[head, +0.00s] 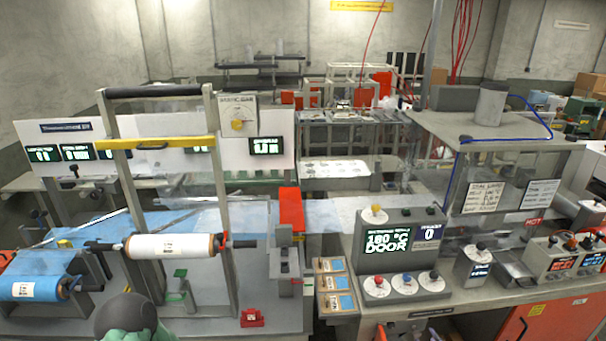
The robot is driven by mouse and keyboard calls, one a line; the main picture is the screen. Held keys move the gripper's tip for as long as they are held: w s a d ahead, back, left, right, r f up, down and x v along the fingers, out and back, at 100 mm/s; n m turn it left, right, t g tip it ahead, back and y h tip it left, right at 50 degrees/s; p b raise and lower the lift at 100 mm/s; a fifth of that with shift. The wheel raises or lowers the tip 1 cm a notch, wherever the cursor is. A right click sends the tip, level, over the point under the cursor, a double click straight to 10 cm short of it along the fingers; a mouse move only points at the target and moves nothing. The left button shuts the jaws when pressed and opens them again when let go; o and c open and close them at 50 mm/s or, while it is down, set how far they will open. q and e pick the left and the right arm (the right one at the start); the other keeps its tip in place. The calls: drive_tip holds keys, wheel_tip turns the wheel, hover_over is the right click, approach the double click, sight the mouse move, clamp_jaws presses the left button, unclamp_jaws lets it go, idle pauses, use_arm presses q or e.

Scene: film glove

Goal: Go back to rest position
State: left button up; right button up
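Neither gripper can be made out in the head view. A dark rounded shape with green below it rises at the bottom edge, left of centre; it may be part of my own body. In front of me stands a film machine with an upright grey frame and a yellow crossbar (155,143). A white film roll (170,246) lies across the frame on a dark shaft. A blue film roll (38,288) sits at the far left.
A grey control box (397,253) with a lit display and knobs stands right of centre. A sealing station (500,180) with a clear guard is behind it to the right. A red block (252,318) lies near the front edge.

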drive_tip(key=s+a+f+n+g+y, duration=0.2)
drive_tip(key=s+a+f+g, duration=0.15)
drive_tip(key=a, duration=0.45)
drive_tip(key=s+a+f+n+g+y, duration=0.1)
drive_tip(key=s+a+f+g+y, duration=0.2)
drive_tip(key=s+a+g, duration=0.35)
drive_tip(key=s+a+f+n+g+y, duration=0.2)
drive_tip(key=s+a+f, duration=0.15)
drive_tip(key=a, duration=0.55)
drive_tip(key=s+a+r+n+g+h, duration=0.25)
drive_tip(key=s+a+n, duration=0.2)
drive_tip(key=s, duration=0.55)
drive_tip(key=s+a+r+n+g+h, duration=0.1)
drive_tip(key=s+a+n+g+h, duration=0.2)
drive_tip(key=s+n, duration=0.5)
use_arm(q)
wheel_tip(320, 180, down, 27)
drive_tip(key=b, duration=2.6)
drive_tip(key=shift+w+d+r+b, duration=0.15)
drive_tip(key=shift+w+d+b, duration=0.05)
drive_tip(key=shift+w+b, duration=0.1)
use_arm(e)
wheel_tip(320, 180, down, 25)
drive_tip(key=a, duration=0.1)
drive_tip(key=shift+s+a+r+m+t, duration=0.15)
drive_tip(key=shift+a+r+m+t, duration=0.05)
drive_tip(key=shift+a+m+t, duration=0.2)
